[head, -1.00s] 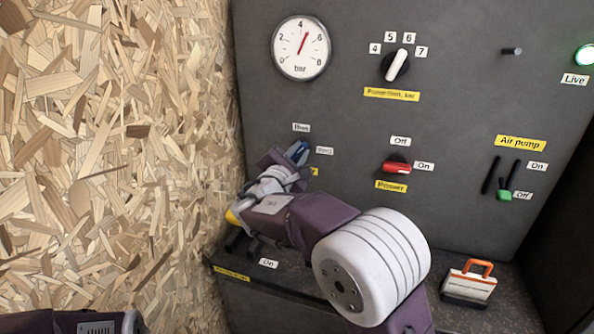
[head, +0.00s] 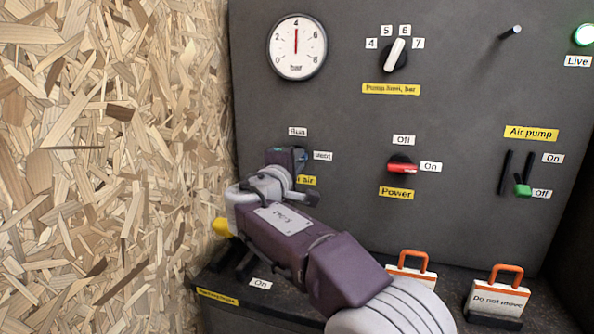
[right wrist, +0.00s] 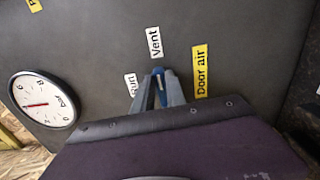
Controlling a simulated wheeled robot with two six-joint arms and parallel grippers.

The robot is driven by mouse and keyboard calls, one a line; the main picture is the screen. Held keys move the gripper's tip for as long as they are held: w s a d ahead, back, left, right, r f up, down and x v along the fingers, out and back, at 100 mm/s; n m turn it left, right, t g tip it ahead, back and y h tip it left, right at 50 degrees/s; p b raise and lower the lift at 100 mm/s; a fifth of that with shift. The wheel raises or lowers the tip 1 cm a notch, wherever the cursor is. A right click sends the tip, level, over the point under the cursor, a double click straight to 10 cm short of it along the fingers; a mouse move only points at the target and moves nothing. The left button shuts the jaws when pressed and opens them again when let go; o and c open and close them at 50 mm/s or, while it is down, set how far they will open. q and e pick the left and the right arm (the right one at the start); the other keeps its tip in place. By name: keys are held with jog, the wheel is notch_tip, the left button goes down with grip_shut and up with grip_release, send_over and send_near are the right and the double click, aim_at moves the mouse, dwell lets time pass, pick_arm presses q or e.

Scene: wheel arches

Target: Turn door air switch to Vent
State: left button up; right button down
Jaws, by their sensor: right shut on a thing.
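The door air switch has a blue knob (right wrist: 158,72) with a white mark, seen in the right wrist view between my right gripper's fingers (right wrist: 157,92). The knob points toward the Vent label (right wrist: 154,42); the Run label (right wrist: 130,85) lies to the left, partly covered by a finger. The yellow Door air label (right wrist: 200,70) is at right. In the head view my right gripper (head: 290,160) is at the panel, shut on the knob, and hides most of it; a bit of blue shows beside the Vent label (head: 322,155). My left gripper is out of view.
The red Power knob (head: 402,167) is right of my gripper. Above are the pressure gauge (head: 297,47), reading about 4, and a white pump limit knob (head: 395,54). An orange-handled Do not move block (head: 498,298) stands on the ledge. A chipboard wall (head: 110,150) is close on the left.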

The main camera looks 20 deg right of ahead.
jog(key=shift+f+m, duration=0.1)
jog(key=shift+m, duration=0.3)
jog(key=c, duration=1.4)
grip_release()
jog(key=shift+o, duration=0.2)
jog(key=v, duration=0.9)
